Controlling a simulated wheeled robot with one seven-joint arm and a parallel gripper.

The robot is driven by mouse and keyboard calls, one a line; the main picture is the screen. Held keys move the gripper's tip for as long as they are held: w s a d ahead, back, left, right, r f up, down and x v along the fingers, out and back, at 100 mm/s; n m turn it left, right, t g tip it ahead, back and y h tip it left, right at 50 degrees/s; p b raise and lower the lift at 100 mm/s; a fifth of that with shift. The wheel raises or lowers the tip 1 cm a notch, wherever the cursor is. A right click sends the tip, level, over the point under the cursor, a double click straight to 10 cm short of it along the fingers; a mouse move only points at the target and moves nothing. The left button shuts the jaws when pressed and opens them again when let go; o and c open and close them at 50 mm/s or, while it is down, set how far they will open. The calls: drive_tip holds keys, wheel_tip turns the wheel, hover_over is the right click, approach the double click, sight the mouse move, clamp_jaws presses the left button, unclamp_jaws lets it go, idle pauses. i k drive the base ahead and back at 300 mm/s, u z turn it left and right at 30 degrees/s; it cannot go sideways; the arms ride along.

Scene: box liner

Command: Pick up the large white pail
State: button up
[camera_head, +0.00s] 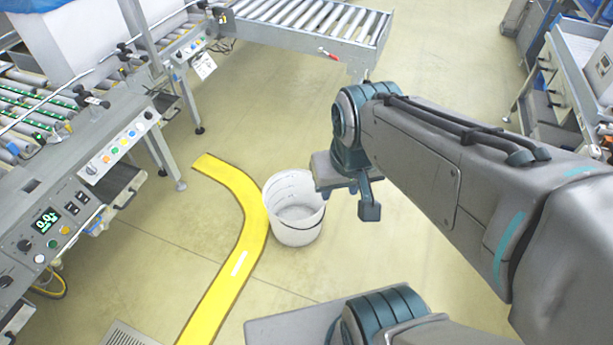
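The large white pail (297,234) stands upright on the floor near the middle of the head view. My gripper (358,200) hangs at the end of my arm, just right of the pail in the picture and seemingly above the floor. One dark finger with a blocky tip shows clearly; the other is not clear, so its opening cannot be told. Nothing is seen held in it.
A yellow floor strip (254,215) curves past the pail's left side. A roller conveyor with a control panel (118,145) stands at left, another conveyor (310,18) at the back. A metal workstation (565,75) is at right. Floor around the pail is mostly clear.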

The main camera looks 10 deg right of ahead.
sight(296, 213)
drive_tip(key=k, duration=0.65)
drive_tip(key=u, duration=0.7)
drive_tip(key=i, duration=1.55)
drive_tip(key=z, duration=0.7)
